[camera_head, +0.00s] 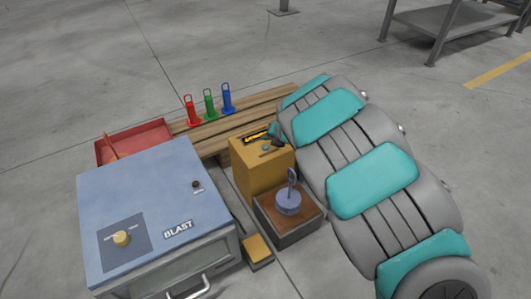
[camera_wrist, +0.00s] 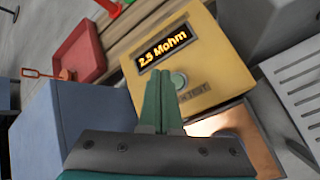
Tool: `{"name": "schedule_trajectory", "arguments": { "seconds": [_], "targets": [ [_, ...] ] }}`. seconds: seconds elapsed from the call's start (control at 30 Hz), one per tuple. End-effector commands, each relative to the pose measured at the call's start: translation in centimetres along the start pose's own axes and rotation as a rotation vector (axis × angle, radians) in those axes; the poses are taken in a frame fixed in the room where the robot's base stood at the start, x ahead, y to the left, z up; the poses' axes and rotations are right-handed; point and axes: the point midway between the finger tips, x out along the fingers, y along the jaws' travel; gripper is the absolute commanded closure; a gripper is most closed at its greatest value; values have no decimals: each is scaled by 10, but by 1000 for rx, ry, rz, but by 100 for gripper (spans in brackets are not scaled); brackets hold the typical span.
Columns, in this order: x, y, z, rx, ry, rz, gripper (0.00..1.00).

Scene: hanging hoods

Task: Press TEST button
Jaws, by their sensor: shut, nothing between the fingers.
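The yellow tester box (camera_head: 262,176) stands in the middle of the head view; it also shows in the wrist view (camera_wrist: 203,49). Its dark display (camera_wrist: 162,55) reads 2.5 Mohm in orange. Below the display is a round pale-green button (camera_wrist: 179,79), with a dim label (camera_wrist: 193,94) that seems to read TEST. My gripper (camera_wrist: 160,84) is shut and empty, its green fingers together. In the wrist view its tips appear just left of the button, over the box's face. I cannot tell whether they touch it.
A blue-grey BLAST cabinet (camera_head: 150,200) with a yellow knob (camera_head: 121,238) stands left. A brown-topped box (camera_head: 268,216) holding a round blue weight (camera_head: 288,203) is close in front. Red, green and blue handled pegs (camera_head: 209,104) and a red tray (camera_head: 134,142) are behind.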

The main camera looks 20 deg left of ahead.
Motion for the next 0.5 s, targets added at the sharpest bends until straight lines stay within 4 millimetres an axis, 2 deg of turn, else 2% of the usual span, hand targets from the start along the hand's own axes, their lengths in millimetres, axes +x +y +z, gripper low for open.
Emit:
{"name": "schedule_trajectory", "arguments": {
  "seconds": [0.03, 0.13, 0.5],
  "targets": [
    [7, -6, -4, 0, -1, -1, 100],
    [11, -9, -7, 1, -2, -1, 100],
    [11, -9, -8, 0, -2, -1, 100]
  ]
}}
